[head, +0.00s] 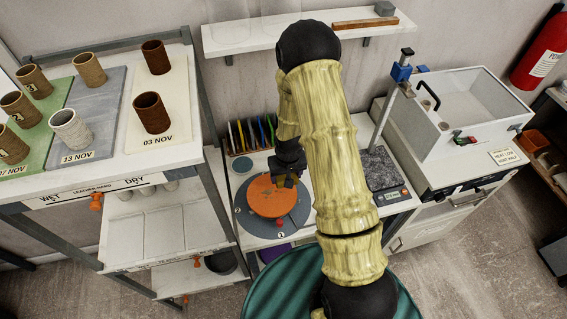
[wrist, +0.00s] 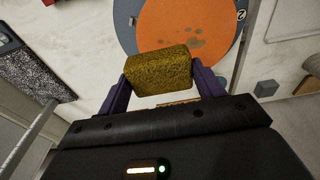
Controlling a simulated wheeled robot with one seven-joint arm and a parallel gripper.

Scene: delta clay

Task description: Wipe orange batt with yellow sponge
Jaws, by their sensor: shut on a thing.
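The orange batt (head: 268,198) is a round disc lying on a larger grey disc (head: 298,214) on the white worktop. In the wrist view the orange batt (wrist: 190,28) shows several brown smudges on its face. My gripper (wrist: 160,85) is shut on the yellow sponge (wrist: 158,70), a rough block held between its two purple fingers. In the head view my gripper (head: 287,172) is over the far right part of the batt. The sponge is hard to make out there, and whether it touches the batt cannot be told.
A rack of coloured tools (head: 250,134) stands behind the batt. A speckled slab on a scale (head: 382,172) lies to the right, near a white lidded box (head: 465,100). A shelf unit (head: 180,165) with several clay cylinders stands at left.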

